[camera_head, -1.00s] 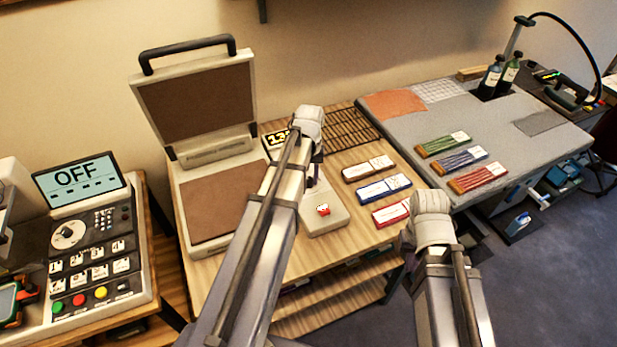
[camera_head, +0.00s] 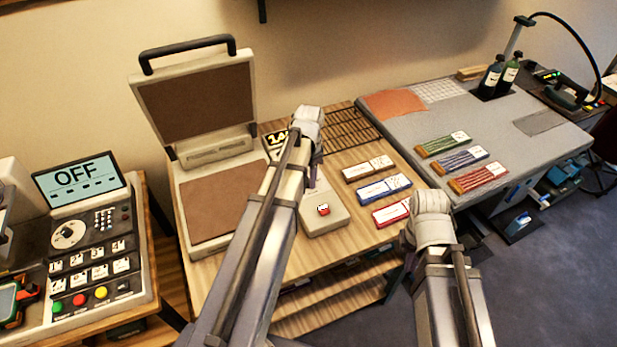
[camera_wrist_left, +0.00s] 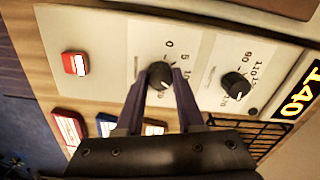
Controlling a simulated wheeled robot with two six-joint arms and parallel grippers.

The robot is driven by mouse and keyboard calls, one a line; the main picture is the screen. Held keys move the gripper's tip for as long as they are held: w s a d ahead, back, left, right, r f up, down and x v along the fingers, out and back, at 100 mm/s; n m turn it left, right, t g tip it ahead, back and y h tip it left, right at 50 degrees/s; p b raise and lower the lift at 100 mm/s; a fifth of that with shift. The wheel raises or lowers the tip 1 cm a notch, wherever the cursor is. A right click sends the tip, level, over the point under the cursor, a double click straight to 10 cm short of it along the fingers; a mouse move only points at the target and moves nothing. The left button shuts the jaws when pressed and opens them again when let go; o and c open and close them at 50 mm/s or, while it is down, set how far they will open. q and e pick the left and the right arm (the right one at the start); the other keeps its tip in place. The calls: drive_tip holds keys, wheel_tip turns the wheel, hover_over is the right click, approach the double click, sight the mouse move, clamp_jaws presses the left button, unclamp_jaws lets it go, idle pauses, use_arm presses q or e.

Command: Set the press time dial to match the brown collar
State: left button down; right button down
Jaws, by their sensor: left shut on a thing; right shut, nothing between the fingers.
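The press's control panel (camera_wrist_left: 120,45) carries two black knobs. My left gripper (camera_wrist_left: 162,78) is shut on the one marked 0, 5, 10 (camera_wrist_left: 158,72), the likely time dial; its white pointer is partly hidden. The other knob (camera_wrist_left: 236,86), marked from 90 upward, stands free beside it. A display (camera_wrist_left: 298,92) reads 140. In the head view my left wrist hides the knobs and part of the display (camera_head: 277,138). A brown-marked card (camera_head: 368,168) lies right of the panel; I see no other brown collar clearly. My right gripper (camera_head: 408,250) is shut and empty near the table's front edge.
The open press (camera_head: 190,235) stands left of my left arm, lid raised. A red button (camera_head: 323,209) sits on the panel's front. Blue (camera_head: 384,188) and red (camera_head: 391,213) cards lie nearby. A wire rack (camera_head: 340,128) is behind. A console (camera_head: 90,240) reads OFF.

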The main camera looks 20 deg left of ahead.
use_arm(q)
drive_tip(key=shift+m, duration=0.9)
drive_tip(key=c, duration=0.5)
unclamp_jaws()
drive_tip(key=shift+r, duration=0.1)
wheel_tip(320, 180, up, 8)
drive_tip(key=p, duration=0.8)
drive_tip(key=shift+f, duration=0.2)
